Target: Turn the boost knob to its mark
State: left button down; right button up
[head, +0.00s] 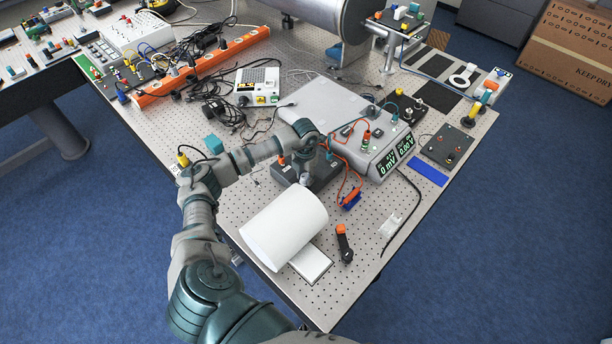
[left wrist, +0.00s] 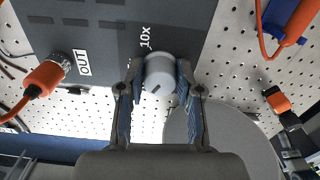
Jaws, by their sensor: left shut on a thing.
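The boost knob (left wrist: 159,73) is a round grey-white knob on a dark grey box (left wrist: 120,40). A short dark line on its face lies at the lower left of its middle, in the left wrist view. The white "10x" mark (left wrist: 146,37) is printed on the box above the knob and slightly left. My left gripper (left wrist: 158,88) has its two fingers on either side of the knob, shut on it. In the head view, my left gripper (head: 304,164) is over the dark box (head: 322,171), and the knob is hidden there. My right gripper is not in view.
An orange plug (left wrist: 45,77) sits in the box's "OUT" socket. A white roll (head: 284,224) lies close in front of the box. A grey meter (head: 372,150) with lit displays stands to the right, with orange cables between. A black and orange tool (head: 344,243) lies near the table's front.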

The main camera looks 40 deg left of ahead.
aim_at(304, 176)
pick_arm(q)
jog(key=shift+s+f, duration=0.2)
jog(key=shift+f, duration=0.05)
jog(key=c, duration=0.8)
grip_release()
jog(key=shift+o, duration=0.2)
jog(key=shift+w+a+r, duration=0.15)
jog(key=shift+r, duration=0.3)
notch_tip(304, 176, up, 11)
